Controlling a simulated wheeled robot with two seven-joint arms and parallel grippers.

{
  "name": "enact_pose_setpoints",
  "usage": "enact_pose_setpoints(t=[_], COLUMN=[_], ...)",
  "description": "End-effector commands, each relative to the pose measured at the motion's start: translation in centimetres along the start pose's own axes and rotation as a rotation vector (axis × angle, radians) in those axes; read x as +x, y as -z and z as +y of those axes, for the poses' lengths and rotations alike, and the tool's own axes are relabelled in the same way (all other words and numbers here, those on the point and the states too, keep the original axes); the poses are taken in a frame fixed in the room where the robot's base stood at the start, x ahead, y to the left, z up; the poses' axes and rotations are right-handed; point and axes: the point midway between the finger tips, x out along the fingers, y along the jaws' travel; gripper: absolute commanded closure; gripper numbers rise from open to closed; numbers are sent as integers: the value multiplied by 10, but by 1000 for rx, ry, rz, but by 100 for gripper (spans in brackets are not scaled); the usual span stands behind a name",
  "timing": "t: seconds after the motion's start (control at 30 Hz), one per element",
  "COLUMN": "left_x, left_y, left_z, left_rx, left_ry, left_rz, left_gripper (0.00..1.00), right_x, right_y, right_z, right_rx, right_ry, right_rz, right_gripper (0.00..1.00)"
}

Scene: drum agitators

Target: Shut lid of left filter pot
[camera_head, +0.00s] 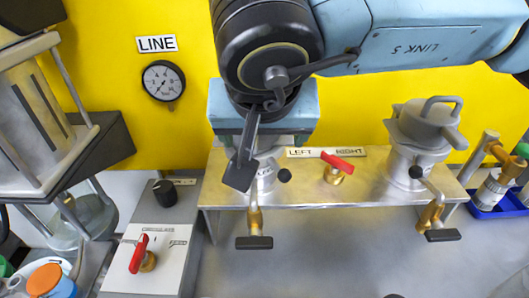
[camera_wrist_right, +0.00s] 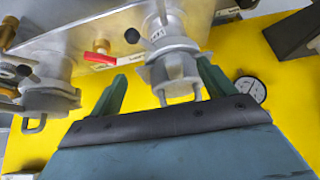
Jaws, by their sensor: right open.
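The left filter pot (camera_head: 266,177) stands at the left of the steel bench and is mostly hidden behind my right gripper (camera_head: 264,142) in the head view. In the right wrist view, the left pot (camera_wrist_right: 174,30) shows upside down, with its grey lid (camera_wrist_right: 172,66) at the mouth end and a loop handle (camera_wrist_right: 182,92). I cannot tell whether the lid is fully seated. My right gripper's green fingers (camera_wrist_right: 162,74) are spread, with the lid and handle showing between and beyond them. Contact is not visible. My left gripper is not in view.
The right filter pot (camera_head: 417,140) has a lid with a loop handle on top. A red-handled valve (camera_head: 337,164) sits between the pots. Brass taps with black handles (camera_head: 254,242) stick out in front. A gauge (camera_head: 163,81) is on the yellow wall. Another red-handled valve (camera_head: 140,254) stands lower left.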

Motion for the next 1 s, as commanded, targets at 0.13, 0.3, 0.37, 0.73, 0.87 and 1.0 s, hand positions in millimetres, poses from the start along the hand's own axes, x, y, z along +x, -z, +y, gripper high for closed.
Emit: enact_pose_setpoints(t=[0.13,0.3,0.37,0.73,0.87,1.0], left_x=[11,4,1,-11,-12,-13], left_y=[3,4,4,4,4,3], left_z=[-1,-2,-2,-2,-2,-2], left_rx=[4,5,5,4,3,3], left_ry=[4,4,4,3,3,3], left_rz=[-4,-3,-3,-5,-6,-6], left_gripper=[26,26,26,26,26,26], right_x=[-3,-24,-31,-60,-60,-61], right_y=[-7,-7,-7,-6,-6,-5], right_z=[0,0,0,1,1,1], right_rx=[-3,-1,-2,0,0,-1], right_ry=[2,3,2,0,0,1], right_rz=[3,3,2,2,1,1], right_gripper=[18,18,18,18,18,18])
